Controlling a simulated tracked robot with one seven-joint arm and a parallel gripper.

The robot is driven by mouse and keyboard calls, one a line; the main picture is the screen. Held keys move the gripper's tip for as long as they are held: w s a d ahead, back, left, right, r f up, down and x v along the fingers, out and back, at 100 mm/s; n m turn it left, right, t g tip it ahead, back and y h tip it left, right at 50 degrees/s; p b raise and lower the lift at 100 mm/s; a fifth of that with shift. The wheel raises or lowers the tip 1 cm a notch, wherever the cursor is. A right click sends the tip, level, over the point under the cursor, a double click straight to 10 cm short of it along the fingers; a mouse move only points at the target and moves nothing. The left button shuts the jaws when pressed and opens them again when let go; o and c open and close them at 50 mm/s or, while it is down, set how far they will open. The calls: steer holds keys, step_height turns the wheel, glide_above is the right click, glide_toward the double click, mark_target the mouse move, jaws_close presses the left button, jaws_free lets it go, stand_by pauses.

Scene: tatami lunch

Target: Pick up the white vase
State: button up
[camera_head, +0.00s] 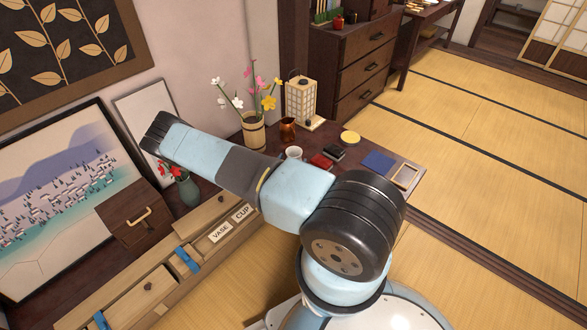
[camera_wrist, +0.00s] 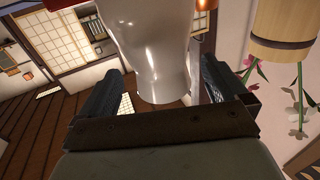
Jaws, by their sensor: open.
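The white vase (camera_wrist: 152,45) fills the upper middle of the wrist view, glossy and upside down in the picture, with its rounded end low between the fingers. My gripper (camera_wrist: 158,72) is open, with one dark finger on each side of the vase. A gap shows beside each finger, and I cannot tell whether either touches. In the head view a white vessel (camera_head: 293,152), apparently the same vase, stands on the dark cabinet top, its lower part hidden by my arm. I cannot make out my gripper's fingers there.
A wooden flower holder (camera_head: 254,131) stands close by, and shows in the wrist view (camera_wrist: 283,25). A copper jug (camera_head: 288,127), lantern (camera_head: 301,101), red box (camera_head: 321,161) and dark box (camera_head: 335,153) are near. A green vase (camera_head: 187,189) stands left. Tatami floor lies clear right.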

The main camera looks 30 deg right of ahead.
mark_target(296, 150)
steer(key=shift+r+x, duration=0.25)
steer(key=shift+x, duration=1.1)
steer(key=shift+r+x, duration=0.2)
steer(key=shift+x, duration=1.1)
jaws_close()
steer(key=shift+r, duration=0.1)
